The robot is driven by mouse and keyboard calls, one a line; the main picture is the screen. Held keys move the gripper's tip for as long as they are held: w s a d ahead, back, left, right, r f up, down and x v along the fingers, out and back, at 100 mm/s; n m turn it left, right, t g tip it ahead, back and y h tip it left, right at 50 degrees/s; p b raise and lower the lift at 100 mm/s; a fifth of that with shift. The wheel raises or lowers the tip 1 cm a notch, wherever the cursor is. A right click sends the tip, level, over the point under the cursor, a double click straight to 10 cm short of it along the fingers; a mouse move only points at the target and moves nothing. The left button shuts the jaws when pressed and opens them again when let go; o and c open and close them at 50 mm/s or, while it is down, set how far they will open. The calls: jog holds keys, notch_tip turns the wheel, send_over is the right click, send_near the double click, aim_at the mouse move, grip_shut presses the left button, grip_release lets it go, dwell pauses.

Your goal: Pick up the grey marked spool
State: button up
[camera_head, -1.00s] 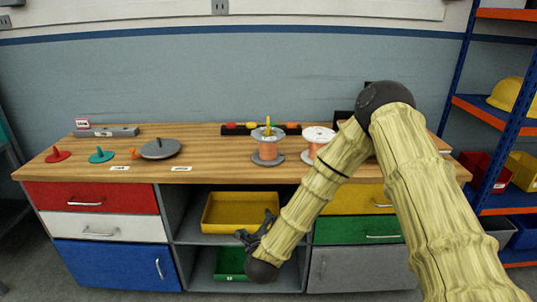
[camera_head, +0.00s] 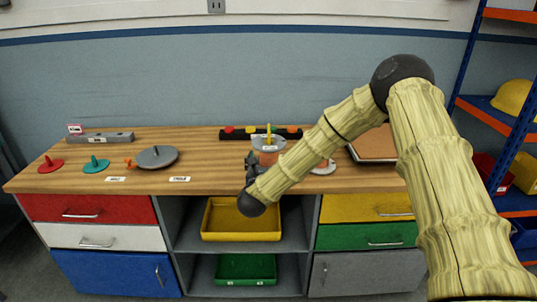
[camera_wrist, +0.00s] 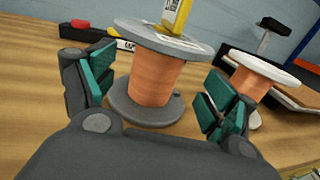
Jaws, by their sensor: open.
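The grey marked spool (camera_head: 268,143) stands upright on the wooden bench top, with grey flanges and copper-coloured winding. A yellow upright piece rises at its top, and a small pale label shows there. In the wrist view the spool (camera_wrist: 155,75) stands centrally ahead, between the spread teal-padded fingers. My gripper (camera_wrist: 160,88) is open and empty; no finger visibly touches the spool. In the head view my gripper (camera_head: 252,163) is at the bench's front edge, just before the spool, and my arm hides part of the spool.
A second spool with a white top (camera_wrist: 265,70) stands to the right, partly behind my arm in the head view (camera_head: 323,166). A black strip with coloured knobs (camera_head: 240,132) lies behind. A grey disc (camera_head: 157,157) lies left. A brown-topped tray (camera_head: 375,145) is right.

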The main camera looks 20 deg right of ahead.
aim_at(267, 155)
jog(key=shift+w+f, duration=0.3)
jog(key=shift+w, duration=0.2)
jog(key=shift+w+d+r, duration=0.15)
jog(key=shift+w+r, duration=0.05)
jog(key=shift+p+x, duration=0.45)
jog(key=shift+x, duration=1.55)
jog(key=shift+d, duration=0.1)
jog(key=shift+c, duration=0.4)
jog(key=c, duration=1.3)
jog(key=shift+r, duration=0.15)
jog(key=shift+c, duration=1)
